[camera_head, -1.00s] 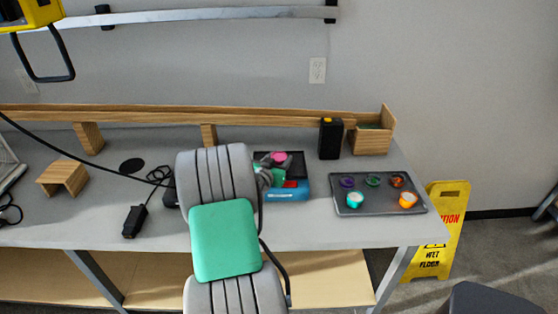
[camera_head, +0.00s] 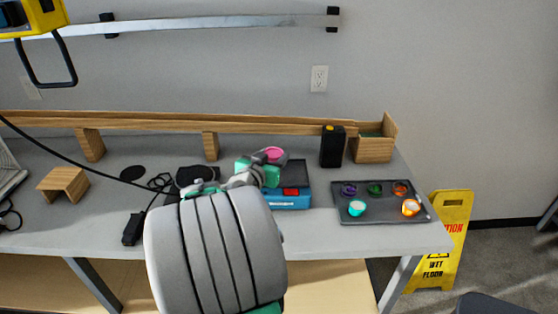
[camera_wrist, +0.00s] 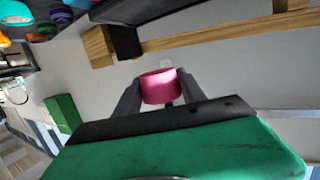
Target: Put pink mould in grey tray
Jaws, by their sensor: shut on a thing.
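The pink mould (camera_head: 274,154) is a small round cup held up above the blue and black device on the table. In the wrist view the pink mould (camera_wrist: 158,87) sits between the two dark fingers. My gripper (camera_head: 268,160) is shut on it; the gripper also shows in the wrist view (camera_wrist: 160,95). The grey tray (camera_head: 380,217) lies on the right end of the table, to the right of my gripper. Several coloured moulds stand in it: purple, green, orange-red, turquoise and orange.
The blue device (camera_head: 292,201) stands left of the tray. A black box (camera_head: 332,147) and a wooden box (camera_head: 371,150) stand behind the tray. The tray's front middle looks bare. A yellow wet floor sign (camera_head: 447,235) stands beyond the table's right edge.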

